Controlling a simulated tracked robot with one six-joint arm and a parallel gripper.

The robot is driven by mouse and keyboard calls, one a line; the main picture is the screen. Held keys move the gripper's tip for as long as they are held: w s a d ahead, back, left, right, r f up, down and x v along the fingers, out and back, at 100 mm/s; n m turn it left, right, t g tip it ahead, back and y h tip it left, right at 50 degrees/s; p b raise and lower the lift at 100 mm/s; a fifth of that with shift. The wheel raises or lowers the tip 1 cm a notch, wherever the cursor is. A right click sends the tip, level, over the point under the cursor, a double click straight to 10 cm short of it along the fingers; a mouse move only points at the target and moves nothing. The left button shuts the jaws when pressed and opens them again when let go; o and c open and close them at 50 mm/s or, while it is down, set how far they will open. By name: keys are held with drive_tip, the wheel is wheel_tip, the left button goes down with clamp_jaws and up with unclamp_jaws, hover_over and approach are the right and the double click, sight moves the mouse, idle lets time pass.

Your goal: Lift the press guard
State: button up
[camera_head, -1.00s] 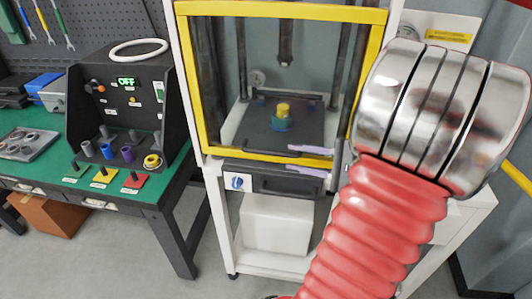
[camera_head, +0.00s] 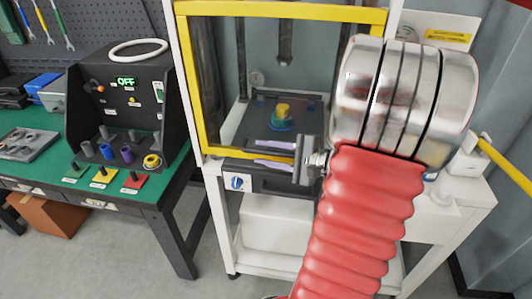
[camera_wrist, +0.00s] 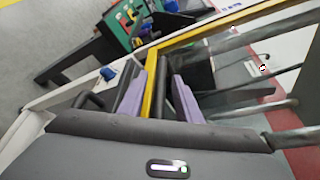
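The press guard (camera_head: 195,85) is a clear panel in a yellow frame on the front of the white press. It is down, with its bottom bar (camera_head: 228,156) just above the press's lower front edge. My gripper (camera_head: 256,153) has two light purple fingers at the right half of that bar, one above it and one below. In the wrist view the yellow bar (camera_wrist: 150,82) runs between the fingers of my gripper (camera_wrist: 158,78). The bar lies near the left finger, with a gap to the right one. My arm hides the guard's lower right corner.
Inside the press a blue and yellow part (camera_head: 282,115) stands on a dark plate under a ram (camera_head: 285,45). A blue knob (camera_head: 237,183) is below the guard. A green bench (camera_head: 150,195) with a black test console (camera_head: 120,70) stands at the left.

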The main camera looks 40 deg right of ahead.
drive_tip(key=shift+c, duration=0.5)
clamp_jaws()
